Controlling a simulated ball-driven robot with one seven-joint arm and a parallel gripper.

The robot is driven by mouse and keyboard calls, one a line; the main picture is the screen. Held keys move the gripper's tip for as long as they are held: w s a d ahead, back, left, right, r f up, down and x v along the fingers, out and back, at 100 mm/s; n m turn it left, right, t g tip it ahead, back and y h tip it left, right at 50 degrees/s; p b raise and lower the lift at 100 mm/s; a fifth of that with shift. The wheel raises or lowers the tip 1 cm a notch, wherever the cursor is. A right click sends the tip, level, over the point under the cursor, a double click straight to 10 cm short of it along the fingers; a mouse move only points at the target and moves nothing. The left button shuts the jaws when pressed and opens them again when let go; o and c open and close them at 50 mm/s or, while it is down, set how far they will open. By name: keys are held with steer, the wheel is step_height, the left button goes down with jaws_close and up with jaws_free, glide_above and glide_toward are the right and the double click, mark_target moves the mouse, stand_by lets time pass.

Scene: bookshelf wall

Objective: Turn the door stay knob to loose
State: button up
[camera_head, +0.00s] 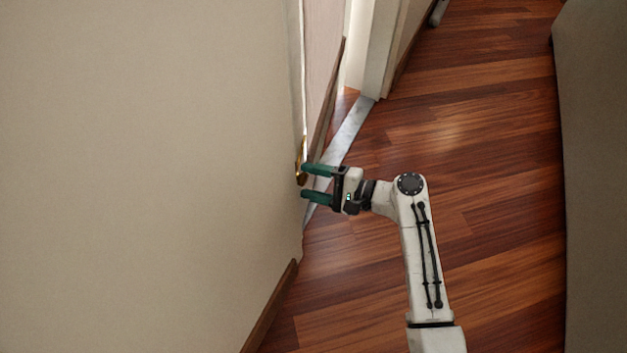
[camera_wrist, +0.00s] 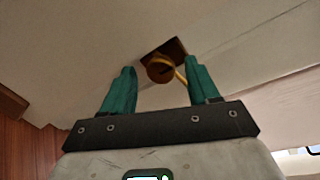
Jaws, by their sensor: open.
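A small brass knob (camera_wrist: 159,72) shows in the wrist view, with a dark brown square plate behind it and a thin yellow-gold strip running to its right. In the head view a brass fitting (camera_head: 300,160) shows edge-on at the door edge, partly hidden by the upper finger. My gripper (camera_head: 304,182) is open, its two green fingers pointing left at the fitting. In the wrist view my gripper (camera_wrist: 160,67) has one finger on each side of the knob, with gaps showing. I cannot tell whether the knob lies between the fingertips or just beyond them.
A large beige wall (camera_head: 140,170) fills the left, with a brown baseboard (camera_head: 270,308). A doorway with a white frame (camera_head: 375,50) and a pale threshold strip (camera_head: 345,132) lies behind my gripper. Wooden floor (camera_head: 490,170) is clear to the right, up to a grey-beige surface (camera_head: 600,180).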

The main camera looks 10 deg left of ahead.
steer(key=p+v, duration=0.3)
steer(key=v, duration=0.8)
steer(key=shift+p, duration=0.4)
steer(key=shift+f, duration=0.15)
